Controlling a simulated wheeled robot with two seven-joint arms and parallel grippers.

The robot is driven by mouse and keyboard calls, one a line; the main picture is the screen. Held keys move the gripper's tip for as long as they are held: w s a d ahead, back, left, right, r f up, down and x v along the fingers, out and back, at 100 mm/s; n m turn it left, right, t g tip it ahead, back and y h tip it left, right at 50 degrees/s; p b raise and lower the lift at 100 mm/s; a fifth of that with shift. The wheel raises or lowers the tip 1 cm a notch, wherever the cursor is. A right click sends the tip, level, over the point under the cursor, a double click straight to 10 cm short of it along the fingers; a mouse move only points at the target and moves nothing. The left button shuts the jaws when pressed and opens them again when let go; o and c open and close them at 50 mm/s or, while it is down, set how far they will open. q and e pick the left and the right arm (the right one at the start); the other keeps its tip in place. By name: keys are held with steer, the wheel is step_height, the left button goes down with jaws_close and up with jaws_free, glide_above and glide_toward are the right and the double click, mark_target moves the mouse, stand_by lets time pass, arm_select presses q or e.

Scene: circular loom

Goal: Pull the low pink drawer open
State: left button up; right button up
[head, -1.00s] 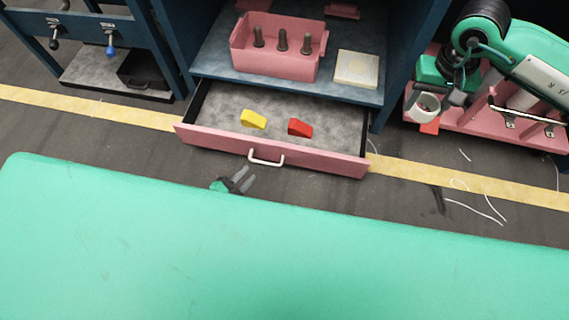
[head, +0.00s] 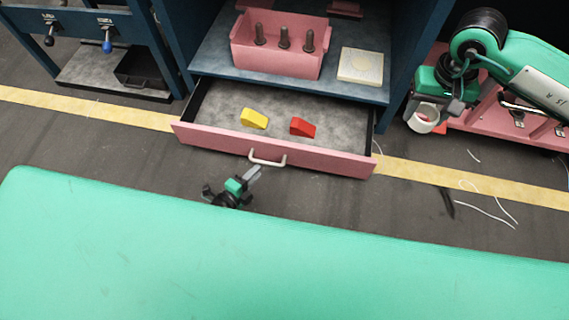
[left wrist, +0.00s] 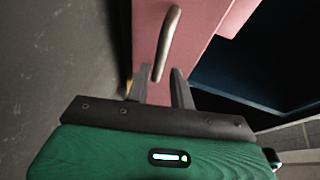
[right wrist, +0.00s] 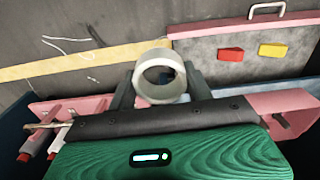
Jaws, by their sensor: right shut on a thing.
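The low pink drawer (head: 325,161) stands pulled out of the blue cabinet, its grey floor showing. Its pale bar handle (head: 267,161) is on the middle of the front; it also shows in the left wrist view (left wrist: 170,35). My left gripper (head: 254,173) is just in front of and below the handle. In the left wrist view its fingers (left wrist: 160,80) are apart, with the handle's near end at the gap between the tips; contact cannot be told. My right gripper (right wrist: 160,95) is shut on a white ring (right wrist: 151,75), away at the right in the head view (head: 423,119).
A yellow block (head: 254,118) and a red block (head: 303,127) lie in the drawer. Above it, a pink box (head: 275,66) with bolts and a pale square plate (head: 360,66) stand on the shelf. A green surface (head: 280,260) fills the foreground.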

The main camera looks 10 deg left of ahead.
mark_target(266, 163)
arm_select(q)
steer(key=b+x, duration=0.2)
steer(key=x, duration=0.3)
steer(key=shift+w+d+f+b, duration=0.1)
steer(key=shift+w+f+b, duration=0.1)
steer(key=shift+b, duration=0.1)
steer(key=shift+w+d, duration=0.2)
steer(key=shift+w, duration=0.15)
jaws_close()
